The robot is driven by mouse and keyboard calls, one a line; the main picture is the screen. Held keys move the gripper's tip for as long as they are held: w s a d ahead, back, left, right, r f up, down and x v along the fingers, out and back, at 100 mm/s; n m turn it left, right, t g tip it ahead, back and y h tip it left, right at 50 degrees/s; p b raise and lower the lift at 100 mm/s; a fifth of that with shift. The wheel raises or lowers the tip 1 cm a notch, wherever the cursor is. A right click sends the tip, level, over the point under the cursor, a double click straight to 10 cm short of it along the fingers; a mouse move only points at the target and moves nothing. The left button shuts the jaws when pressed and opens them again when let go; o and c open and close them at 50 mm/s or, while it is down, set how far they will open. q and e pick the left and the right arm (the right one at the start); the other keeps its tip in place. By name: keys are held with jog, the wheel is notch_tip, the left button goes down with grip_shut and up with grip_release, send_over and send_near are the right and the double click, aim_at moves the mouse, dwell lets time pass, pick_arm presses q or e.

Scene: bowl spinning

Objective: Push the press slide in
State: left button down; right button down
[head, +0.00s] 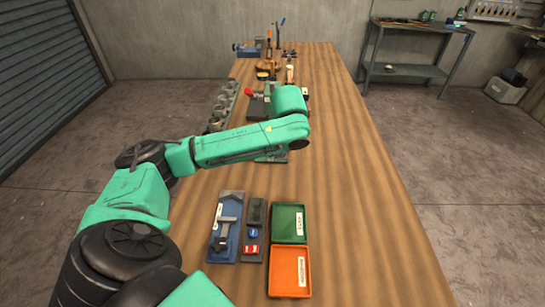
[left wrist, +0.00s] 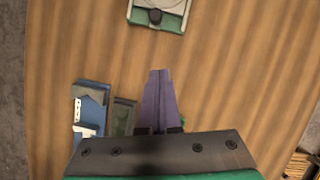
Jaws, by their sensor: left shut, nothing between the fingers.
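A green-framed device with a pale top and a black knob (left wrist: 155,17) is at the top edge of the left wrist view, cut off by the frame. It may be the press with its slide, but I cannot tell how far any slide is out. In the head view a green base (head: 270,158) shows under my left arm, mostly hidden by it. My left gripper shows in the left wrist view as two purple fingers (left wrist: 158,75) held together and empty, apart from the knob in the picture. In the head view its fingers are hidden behind my arm. My right gripper is not in view.
A blue tray with a metal tool (head: 226,255), a dark block (head: 256,212), a green tray (head: 288,236) and an orange tray (head: 273,284) lie near me. A red-knobbed device (head: 249,92) and a cup rack (head: 221,112) are farther off. The table's right side is clear.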

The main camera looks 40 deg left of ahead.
aim_at(271, 161)
pick_arm(q)
jog(key=shift+m, duration=0.3)
jog(key=p+x, duration=0.1)
jog(key=x, duration=0.9)
jog(key=shift+s+a, duration=0.15)
jog(key=shift+s, duration=0.05)
jog(key=shift+w+a+r+p, duration=0.25)
jog(key=shift+w+a+p, duration=0.6)
jog(key=shift+a, duration=0.3)
jog(key=shift+w+a+f, duration=0.1)
jog(key=shift+w+a, duration=0.25)
jog(key=shift+a, duration=0.1)
